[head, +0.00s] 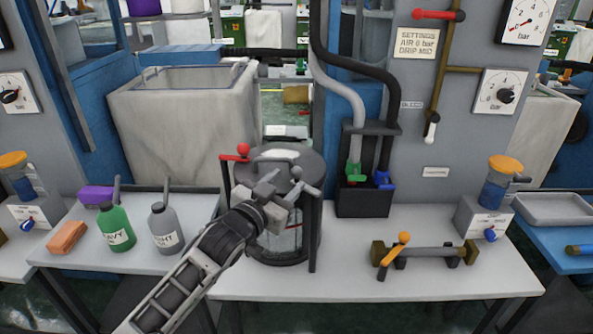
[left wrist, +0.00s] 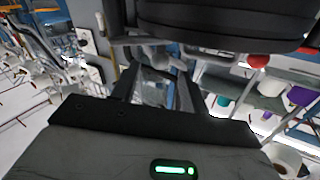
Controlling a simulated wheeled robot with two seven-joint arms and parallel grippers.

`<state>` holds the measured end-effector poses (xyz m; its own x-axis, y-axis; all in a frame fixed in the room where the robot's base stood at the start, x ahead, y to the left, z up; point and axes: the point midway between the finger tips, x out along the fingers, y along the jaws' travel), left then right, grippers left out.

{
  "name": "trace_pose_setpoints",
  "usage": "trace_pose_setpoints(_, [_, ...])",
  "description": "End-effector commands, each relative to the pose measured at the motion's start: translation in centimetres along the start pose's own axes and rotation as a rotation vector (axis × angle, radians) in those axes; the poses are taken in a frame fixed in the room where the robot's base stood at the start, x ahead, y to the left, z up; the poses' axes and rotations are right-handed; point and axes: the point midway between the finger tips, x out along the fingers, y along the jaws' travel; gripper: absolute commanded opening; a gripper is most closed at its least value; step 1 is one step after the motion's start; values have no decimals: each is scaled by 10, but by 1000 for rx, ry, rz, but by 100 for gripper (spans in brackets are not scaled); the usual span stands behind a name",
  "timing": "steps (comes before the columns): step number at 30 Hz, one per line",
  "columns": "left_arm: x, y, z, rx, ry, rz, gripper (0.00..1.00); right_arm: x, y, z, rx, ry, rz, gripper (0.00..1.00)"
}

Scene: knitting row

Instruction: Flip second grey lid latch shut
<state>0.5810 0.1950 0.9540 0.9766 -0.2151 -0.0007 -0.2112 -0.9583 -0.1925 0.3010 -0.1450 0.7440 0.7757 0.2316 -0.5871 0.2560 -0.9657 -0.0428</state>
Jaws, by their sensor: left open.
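A grey latch (head: 302,183) with a rounded knob is at the lid's front right. A red latch (head: 236,152) is at the lid's left; a red knob also shows in the left wrist view (left wrist: 258,61). My left gripper (head: 273,196) is open, in front of the pot at lid height, just left of the grey latch. Whether its fingers touch the latch cannot be told. The gripper hides part of the pot's front. My right gripper is out of view.
A green bottle (head: 116,227), a grey bottle (head: 165,228) and an orange block (head: 67,237) stand left of the pot. A dark stand with hoses (head: 362,200) is behind right. A bar fixture with an orange handle (head: 425,256) lies on the right. The table between pot and fixture is clear.

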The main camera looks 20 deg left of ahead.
Motion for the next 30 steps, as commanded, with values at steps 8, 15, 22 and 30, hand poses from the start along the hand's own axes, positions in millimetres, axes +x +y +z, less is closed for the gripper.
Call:
trace_pose_setpoints(8, [44,0,0,-1,2,1,45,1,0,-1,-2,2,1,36])
trace_pose_setpoints(15, [54,1,0,0,0,1,45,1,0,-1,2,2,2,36])
trace_pose_setpoints(22, [54,1,0,0,0,1,36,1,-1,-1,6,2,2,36])
trace_pose_setpoints(30, [54,1,0,0,1,5,2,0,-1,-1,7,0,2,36])
